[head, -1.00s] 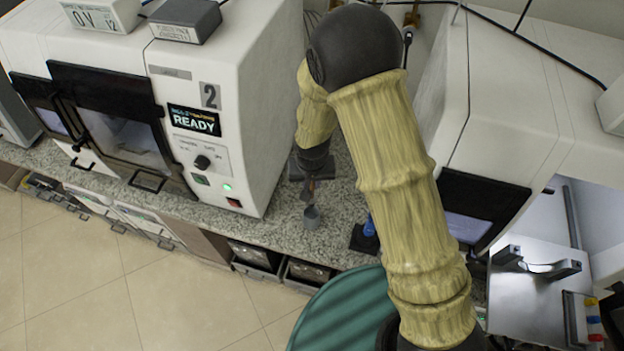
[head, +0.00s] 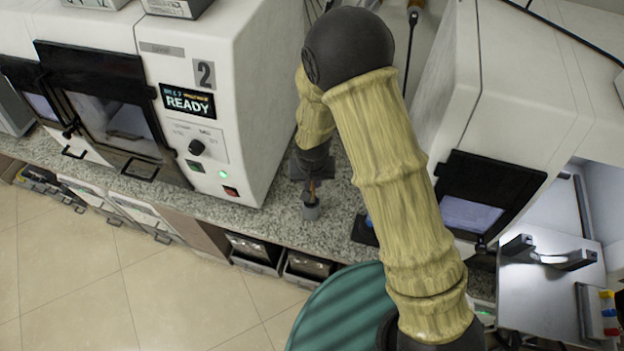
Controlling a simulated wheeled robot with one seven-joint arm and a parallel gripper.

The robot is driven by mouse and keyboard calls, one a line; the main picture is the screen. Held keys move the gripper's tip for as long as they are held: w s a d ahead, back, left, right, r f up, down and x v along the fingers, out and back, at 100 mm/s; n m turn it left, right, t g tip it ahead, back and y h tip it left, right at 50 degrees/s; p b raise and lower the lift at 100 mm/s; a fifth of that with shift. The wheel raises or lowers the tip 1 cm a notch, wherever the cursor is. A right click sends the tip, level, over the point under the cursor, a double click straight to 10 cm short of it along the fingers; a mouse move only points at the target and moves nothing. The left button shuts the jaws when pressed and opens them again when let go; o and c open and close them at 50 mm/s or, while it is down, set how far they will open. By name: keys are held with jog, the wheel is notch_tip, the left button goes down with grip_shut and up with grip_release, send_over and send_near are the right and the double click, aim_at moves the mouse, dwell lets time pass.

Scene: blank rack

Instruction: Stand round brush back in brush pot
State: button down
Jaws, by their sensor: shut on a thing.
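My gripper (head: 312,184) is at the end of my dark wrist, pointing down over the stone counter between the two white machines. It is shut on the round brush, of which only a small brownish part shows below the dark wrist. The brush pot (head: 311,212), a small grey cup, stands on the counter directly below the gripper. The gripper and brush overlap the pot's top in this view. I cannot tell whether the brush's lower end is inside the pot or just above it.
A white machine marked 2 (head: 230,110) stands close on the left. Another white machine (head: 500,100) with a dark door is on the right. A dark pad (head: 362,232) lies partly behind my arm. A green round surface (head: 340,315) is in front. The counter (head: 262,222) is speckled stone.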

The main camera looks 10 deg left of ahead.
jog(key=shift+f+b, duration=0.6)
jog(key=shift+f, duration=0.4)
jog(key=c, duration=1.2)
grip_release()
jog(key=shift+c, duration=0.2)
jog(key=shift+r, duration=0.1)
notch_tip(320, 180, up, 17)
jog(key=s+b, duration=0.2)
jog(key=shift+d+b, duration=0.35)
jog(key=shift+s, duration=0.1)
